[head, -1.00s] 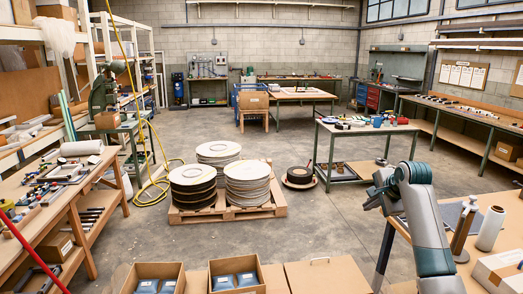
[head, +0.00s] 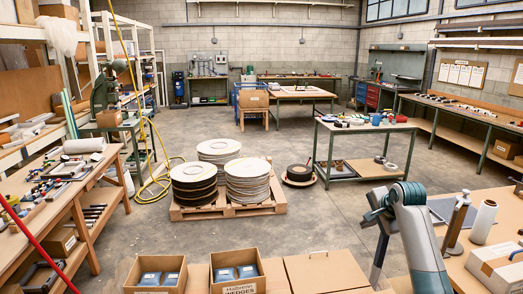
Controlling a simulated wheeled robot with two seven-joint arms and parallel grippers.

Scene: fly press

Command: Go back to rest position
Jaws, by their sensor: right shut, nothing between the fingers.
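My right arm (head: 418,235) comes up from the bottom right, in front of the right bench. It bends at a teal ringed joint (head: 405,194). My right gripper (head: 372,216) is at the left end of this arm, small and partly hidden by the arm itself. It is shut and empty, and touches nothing that I can see.
A pallet (head: 228,208) with stacked discs stands on the floor ahead. Open cartons (head: 155,273) line the bottom edge. A bench (head: 488,255) with a white roll (head: 484,222) is close at right. A workbench (head: 62,205) is at left.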

